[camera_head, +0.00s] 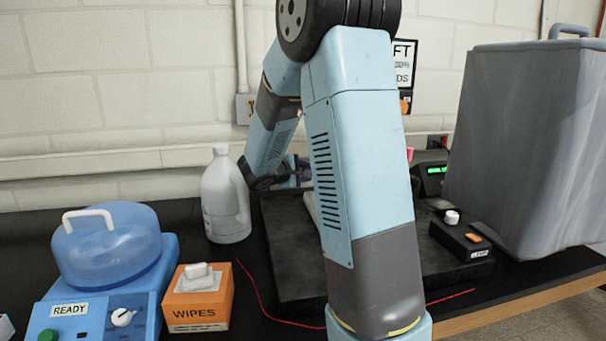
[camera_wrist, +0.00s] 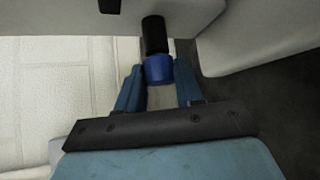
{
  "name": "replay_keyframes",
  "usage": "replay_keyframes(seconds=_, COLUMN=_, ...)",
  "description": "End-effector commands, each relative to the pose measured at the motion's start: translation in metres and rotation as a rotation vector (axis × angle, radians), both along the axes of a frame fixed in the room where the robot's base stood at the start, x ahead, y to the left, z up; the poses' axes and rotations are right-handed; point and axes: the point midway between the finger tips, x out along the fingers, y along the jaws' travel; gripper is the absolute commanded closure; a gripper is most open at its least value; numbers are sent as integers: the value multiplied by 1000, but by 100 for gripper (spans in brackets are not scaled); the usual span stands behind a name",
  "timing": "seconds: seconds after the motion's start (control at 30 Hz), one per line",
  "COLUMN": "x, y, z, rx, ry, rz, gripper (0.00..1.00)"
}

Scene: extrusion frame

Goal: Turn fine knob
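A blue knob (camera_wrist: 158,69), likely the fine knob, sits at the end of a black cylinder (camera_wrist: 154,34) on a pale grey instrument body (camera_wrist: 222,32) in the wrist view. My gripper (camera_wrist: 158,78) is open, with one blue finger on each side of the blue knob. A narrow gap seems to show between each finger and the knob; contact is hard to judge. In the head view my arm hides the instrument and the knob almost wholly.
A dark slab (camera_head: 290,265) lies on the black bench under my arm. A white jug (camera_head: 225,195), an orange wipes box (camera_head: 198,299) and a blue READY machine (camera_head: 110,262) stand left. A small black control box (camera_head: 460,239) and a large grey covered object (camera_head: 530,140) stand right.

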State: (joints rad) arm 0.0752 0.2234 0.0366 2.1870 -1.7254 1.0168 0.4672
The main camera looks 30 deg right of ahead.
Motion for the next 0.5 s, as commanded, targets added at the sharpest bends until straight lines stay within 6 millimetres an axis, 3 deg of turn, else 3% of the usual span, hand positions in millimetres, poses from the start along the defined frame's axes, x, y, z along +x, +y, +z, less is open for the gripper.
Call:
replay_keyframes(seconds=0.27, x=-1, y=0, z=-2, rx=2, ry=4, rz=-2, gripper=39)
replay_keyframes(seconds=0.5, x=-1, y=1, z=-1, rx=2, ry=2, rz=-1, gripper=39)
